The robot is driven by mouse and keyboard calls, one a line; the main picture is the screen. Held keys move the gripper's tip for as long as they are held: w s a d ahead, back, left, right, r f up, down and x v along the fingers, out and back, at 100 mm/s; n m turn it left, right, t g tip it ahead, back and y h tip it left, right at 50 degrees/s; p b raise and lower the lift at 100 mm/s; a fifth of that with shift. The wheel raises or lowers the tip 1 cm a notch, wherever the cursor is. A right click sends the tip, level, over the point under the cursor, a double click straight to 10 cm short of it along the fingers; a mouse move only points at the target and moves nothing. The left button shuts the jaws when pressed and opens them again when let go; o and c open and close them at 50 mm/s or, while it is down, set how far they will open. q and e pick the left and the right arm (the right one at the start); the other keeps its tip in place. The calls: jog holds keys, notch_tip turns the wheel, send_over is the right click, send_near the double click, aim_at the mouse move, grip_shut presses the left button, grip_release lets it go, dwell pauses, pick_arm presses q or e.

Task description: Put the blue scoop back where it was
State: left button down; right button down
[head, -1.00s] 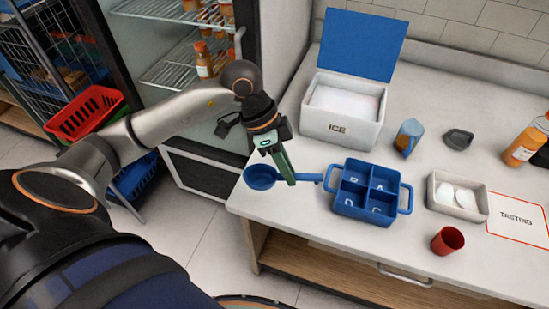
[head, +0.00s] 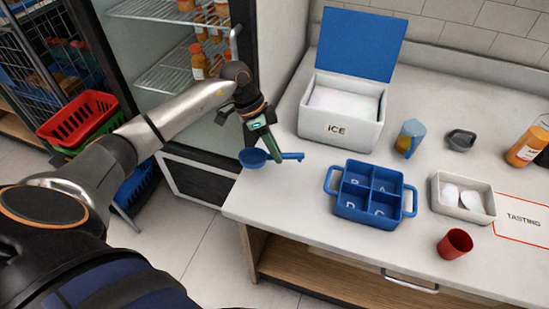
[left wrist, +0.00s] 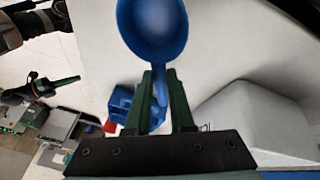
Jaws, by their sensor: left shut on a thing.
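The blue scoop (head: 254,158) has a round bowl at the left and a short handle to the right. My left gripper (head: 275,156) is shut on its handle. It holds the scoop above the left end of the counter, in front of the ice box. In the left wrist view the scoop's bowl (left wrist: 153,28) is at the top, and its handle runs down between the fingers (left wrist: 160,98). The white ice box (head: 340,125), marked ICE, has its blue lid (head: 361,44) raised and pale contents inside. My right gripper is not clearly in the head view.
A blue four-compartment caddy (head: 367,211) stands in the counter's middle. A red cup (head: 455,244), a white bin (head: 462,207), a blue-and-orange cup (head: 410,138), a grey lid (head: 461,140) and bottles stand further right. The counter's front left is clear. An open fridge is behind my left arm.

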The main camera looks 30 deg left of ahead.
pick_arm(q)
jog(key=shift+w+a+f, duration=0.35)
jog(key=shift+w+f, duration=0.05)
jog(key=shift+f, duration=0.3)
notch_tip(320, 180, down, 3)
jog(key=shift+r, duration=0.1)
jog(key=c, duration=0.8)
grip_release()
jog(key=v, duration=1.2)
jog(key=shift+s+r, duration=0.1)
jog(key=shift+d, duration=0.1)
